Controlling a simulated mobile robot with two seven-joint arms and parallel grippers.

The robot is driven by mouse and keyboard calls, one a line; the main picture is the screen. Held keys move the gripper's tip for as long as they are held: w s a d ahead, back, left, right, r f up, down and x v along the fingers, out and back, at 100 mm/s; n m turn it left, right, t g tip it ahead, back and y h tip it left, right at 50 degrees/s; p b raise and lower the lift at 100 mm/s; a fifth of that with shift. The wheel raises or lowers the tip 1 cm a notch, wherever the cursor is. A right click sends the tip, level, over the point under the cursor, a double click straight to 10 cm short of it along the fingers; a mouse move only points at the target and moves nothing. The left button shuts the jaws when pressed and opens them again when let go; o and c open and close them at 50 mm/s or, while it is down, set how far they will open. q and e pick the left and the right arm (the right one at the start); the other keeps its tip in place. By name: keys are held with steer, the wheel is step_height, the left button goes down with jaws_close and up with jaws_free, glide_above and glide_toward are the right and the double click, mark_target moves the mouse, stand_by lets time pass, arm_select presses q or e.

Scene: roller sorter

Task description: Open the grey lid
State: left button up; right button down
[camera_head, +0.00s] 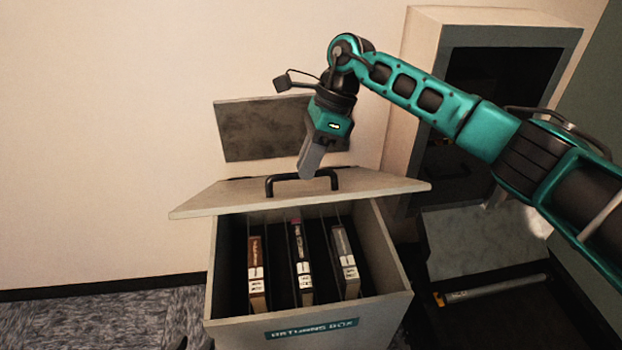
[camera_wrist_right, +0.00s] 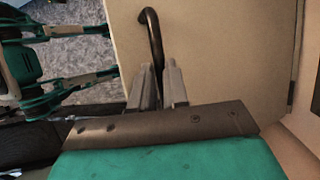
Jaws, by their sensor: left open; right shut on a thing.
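The pale grey lid (camera_head: 370,184) of the box is raised at the front and tilted, its underside hidden in the head view. A black bar handle (camera_head: 272,187) stands on it. My right gripper (camera_head: 308,172) comes down from above and is shut on the handle. In the right wrist view the fingers (camera_wrist_right: 158,85) close around the handle (camera_wrist_right: 153,35), with the lid's face (camera_wrist_right: 215,50) beside it. The box (camera_head: 385,250), labelled "RETURNS BOX", stands below with its inside showing.
Inside the box, a brown book (camera_head: 256,265), a dark book (camera_head: 301,265) and a grey book (camera_head: 346,260) stand between dividers. A dark grey panel (camera_head: 250,130) is on the wall behind. A tall cabinet (camera_head: 425,50) stands at the right, with a dark tray (camera_head: 490,310) below.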

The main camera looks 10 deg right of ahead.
steer(key=shift+w+d+f, duration=0.1)
steer(key=shift+w+f, duration=0.1)
steer(key=shift+w, duration=0.05)
steer(key=c, duration=1.4)
jaws_free()
steer(key=shift+w+f, duration=0.1)
steer(key=shift+w, duration=0.05)
steer(key=shift+o, duration=1.4)
steer(key=v, duration=1.3)
steer(key=shift+p, duration=0.3)
